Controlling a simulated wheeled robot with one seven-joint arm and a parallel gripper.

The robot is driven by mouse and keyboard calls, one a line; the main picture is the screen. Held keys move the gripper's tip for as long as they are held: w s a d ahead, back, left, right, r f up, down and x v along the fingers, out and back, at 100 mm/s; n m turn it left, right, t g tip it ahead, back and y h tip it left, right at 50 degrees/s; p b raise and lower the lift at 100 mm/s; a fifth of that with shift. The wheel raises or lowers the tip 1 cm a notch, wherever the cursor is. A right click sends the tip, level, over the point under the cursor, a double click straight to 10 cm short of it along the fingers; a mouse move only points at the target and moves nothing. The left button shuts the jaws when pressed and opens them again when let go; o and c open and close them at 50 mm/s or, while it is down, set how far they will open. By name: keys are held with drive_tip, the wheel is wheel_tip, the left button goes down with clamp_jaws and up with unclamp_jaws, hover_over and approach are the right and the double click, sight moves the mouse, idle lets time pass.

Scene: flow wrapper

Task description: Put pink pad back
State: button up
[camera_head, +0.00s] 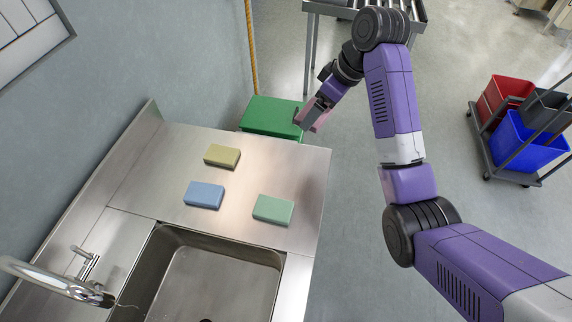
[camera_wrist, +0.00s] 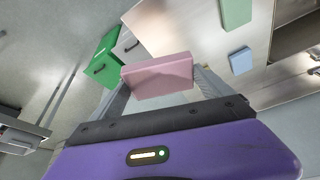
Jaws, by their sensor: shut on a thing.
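My gripper (camera_head: 318,106) is shut on the pink pad (camera_head: 312,118). It holds the pad in the air near the far right corner of the steel counter (camera_head: 290,165). In the wrist view the pink pad (camera_wrist: 158,76) sits between the two fingers, tilted, apart from the counter. A yellow pad (camera_head: 222,156), a blue pad (camera_head: 204,195) and a green pad (camera_head: 273,209) lie flat and apart on the counter. The blue pad (camera_wrist: 241,61) and the green pad (camera_wrist: 236,12) also show in the wrist view.
A sink (camera_head: 215,275) with a faucet (camera_head: 55,280) is at the near side of the counter. A green box (camera_head: 270,116) stands just beyond the counter's far edge. A cart with red and blue bins (camera_head: 525,140) stands at the right. The counter's far right part is clear.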

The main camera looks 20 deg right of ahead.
drive_tip(key=a+r+n+g+y, duration=0.15)
drive_tip(key=a+n, duration=0.25)
drive_tip(key=a, duration=0.4)
drive_tip(key=b, duration=0.4)
hover_over(283, 169)
drive_tip(key=d, duration=0.1)
drive_tip(key=shift+t+h, duration=0.25)
drive_tip(key=f, duration=1.4)
drive_tip(key=shift+s+d, duration=0.1)
drive_tip(key=shift+s, duration=0.3)
drive_tip(key=shift+f, duration=2.4)
drive_tip(key=shift+f, duration=0.15)
drive_tip(key=o, duration=1.1)
drive_tip(key=shift+c, duration=0.2)
